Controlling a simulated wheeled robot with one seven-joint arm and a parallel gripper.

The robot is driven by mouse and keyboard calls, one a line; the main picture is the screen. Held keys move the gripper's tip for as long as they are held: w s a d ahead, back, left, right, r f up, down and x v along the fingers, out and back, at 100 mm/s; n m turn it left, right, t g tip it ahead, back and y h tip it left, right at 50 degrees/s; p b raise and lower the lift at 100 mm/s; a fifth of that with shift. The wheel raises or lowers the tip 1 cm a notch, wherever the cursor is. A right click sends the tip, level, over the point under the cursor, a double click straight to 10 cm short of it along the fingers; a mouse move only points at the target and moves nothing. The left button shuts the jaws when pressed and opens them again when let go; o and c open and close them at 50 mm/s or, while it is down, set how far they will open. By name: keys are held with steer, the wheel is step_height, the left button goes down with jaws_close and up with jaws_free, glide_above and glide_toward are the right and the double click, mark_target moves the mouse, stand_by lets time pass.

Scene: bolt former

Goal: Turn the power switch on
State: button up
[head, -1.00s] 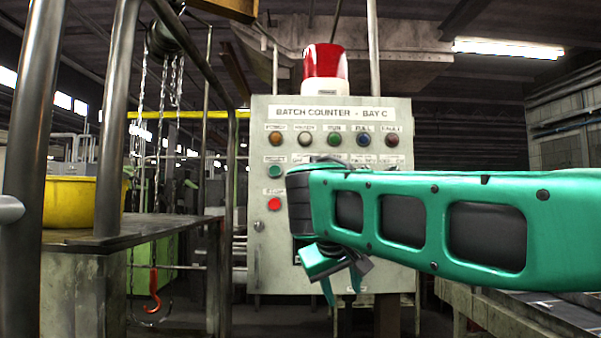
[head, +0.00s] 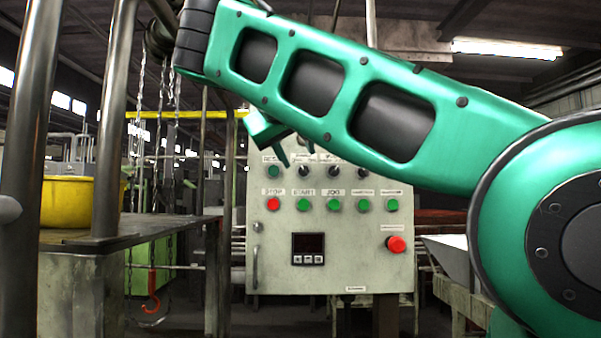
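The grey control panel (head: 270,272) faces me in the middle of the view. Its second row shows a green button and several dark rotary knobs, including one (head: 303,171) just below my gripper and another (head: 333,172). Their labels are too small to read, so I cannot tell which control is the power switch. My gripper (head: 296,153) hangs below the end of my raised green arm, in front of the panel's upper part. Its two fingertips point down and look apart, with nothing between them. My arm hides the panel's title, the lamp row and the beacon.
Below the knobs is a row with a red stop button (head: 273,204) and several green buttons (head: 303,204). A small digital display (head: 308,248) and a red mushroom button (head: 397,244) sit lower. A workbench (head: 150,232) with a yellow tub (head: 80,200) stands at left.

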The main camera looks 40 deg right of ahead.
mark_target(303, 170)
steer(key=x, duration=0.7)
steer(key=shift+w+d+f, duration=0.15)
steer(key=shift+w, duration=0.05)
